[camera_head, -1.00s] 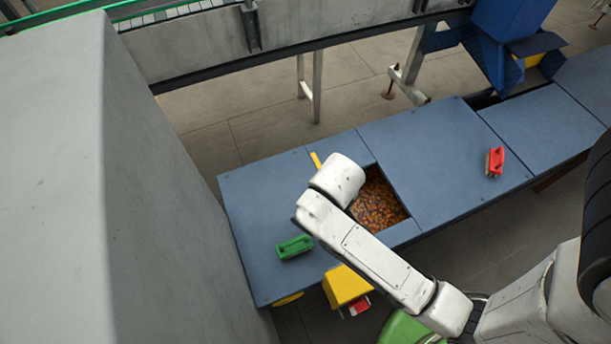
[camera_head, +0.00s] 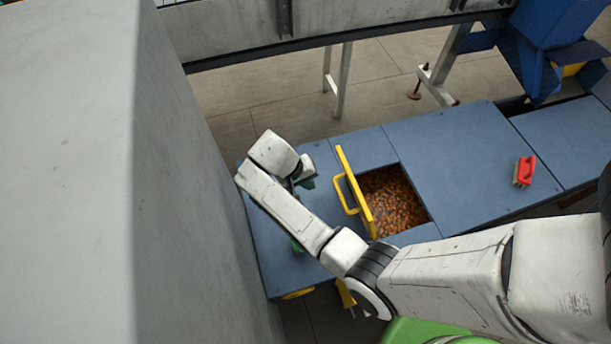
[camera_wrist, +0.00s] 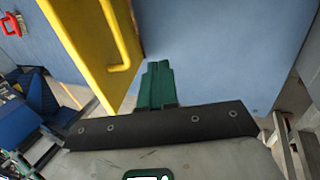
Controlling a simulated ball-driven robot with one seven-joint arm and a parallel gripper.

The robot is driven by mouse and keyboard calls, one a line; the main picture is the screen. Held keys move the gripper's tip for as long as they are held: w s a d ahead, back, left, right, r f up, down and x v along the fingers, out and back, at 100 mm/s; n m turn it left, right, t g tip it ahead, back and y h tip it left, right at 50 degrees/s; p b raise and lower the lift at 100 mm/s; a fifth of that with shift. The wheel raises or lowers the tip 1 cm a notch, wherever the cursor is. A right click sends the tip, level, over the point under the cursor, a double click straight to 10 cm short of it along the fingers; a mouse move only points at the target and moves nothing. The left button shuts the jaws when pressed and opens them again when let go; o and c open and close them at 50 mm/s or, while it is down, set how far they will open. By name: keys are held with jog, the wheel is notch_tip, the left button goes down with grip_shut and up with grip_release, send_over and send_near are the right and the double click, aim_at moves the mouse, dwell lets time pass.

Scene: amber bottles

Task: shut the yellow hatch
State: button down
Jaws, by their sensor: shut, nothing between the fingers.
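The yellow hatch (camera_head: 356,190) stands open, raised on edge along the left side of a square opening in the blue bench top. Its yellow handle (camera_head: 347,193) sticks out to the left. The opening shows a heap of small brown-orange pieces (camera_head: 395,200). My gripper (camera_head: 308,183) is over the bench, left of the hatch and apart from it; its tips are partly hidden in the head view. In the wrist view my gripper's green fingers (camera_wrist: 156,85) are closed together and empty. The hatch (camera_wrist: 88,50) is beside them at the left, with its handle (camera_wrist: 122,42).
A green object (camera_head: 297,245) is mostly hidden behind my arm. A grey wall (camera_head: 80,170) stands close at the left. A conveyor frame (camera_head: 340,80) runs behind.

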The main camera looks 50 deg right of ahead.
jog(key=s+d+f+p, duration=0.1)
jog(key=s+d+f, duration=0.2)
jog(key=d+f, duration=0.1)
jog(key=shift+s+d, duration=0.2)
jog(key=shift+d, duration=0.25)
